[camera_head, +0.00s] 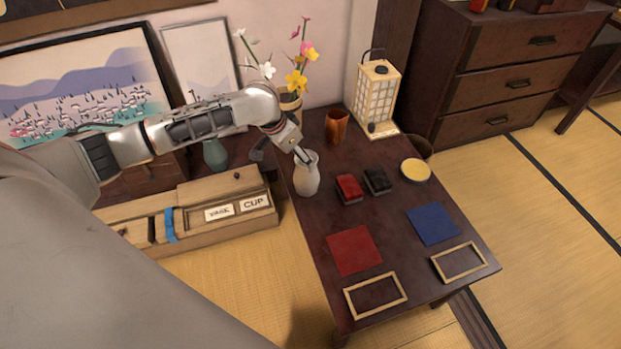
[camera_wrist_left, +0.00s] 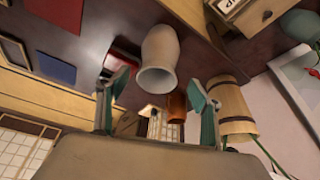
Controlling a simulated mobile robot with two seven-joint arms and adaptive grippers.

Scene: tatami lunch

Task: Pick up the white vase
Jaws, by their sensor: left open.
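The white vase (camera_head: 307,178) stands upright on the dark low table near its left edge. My left gripper (camera_head: 281,152) reaches in from the left in the head view and is open beside the vase's upper part, with one finger overlapping the vase's neck. In the left wrist view, the vase (camera_wrist_left: 160,52) appears between and beyond the open fingers of my left gripper (camera_wrist_left: 158,80). The fingers are not closed on it; whether one finger touches the rim I cannot tell. My right gripper is not in view.
A brown cup (camera_head: 337,126), a lantern (camera_head: 377,98) and a flower pot (camera_head: 290,105) stand behind the vase. Red and black boxes (camera_head: 349,188) lie to its right. A wooden tray unit (camera_head: 190,238) and a green vase (camera_head: 215,154) are at the left.

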